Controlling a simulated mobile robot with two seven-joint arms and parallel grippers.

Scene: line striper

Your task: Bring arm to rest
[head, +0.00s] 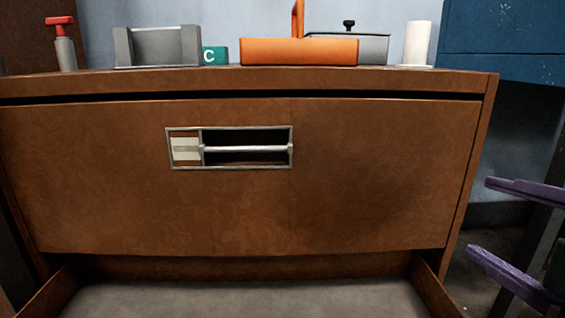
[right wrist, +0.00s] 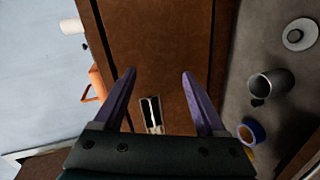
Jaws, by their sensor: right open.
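My right gripper (head: 480,216) is at the right edge of the head view. Its two purple fingers are spread apart with nothing between them, to the right of the brown cabinet (head: 380,170). The right wrist view also shows the open fingers (right wrist: 158,72), with the cabinet front and its handle (right wrist: 150,115) beyond them. My left gripper does not show in either view.
The upper drawer with a metal handle (head: 245,149) is shut. Below it, a drawer with a grey floor (head: 240,300) stands open; a metal cup (right wrist: 270,83) and blue ring (right wrist: 250,131) lie inside. An orange caddy (head: 298,51) stands on top.

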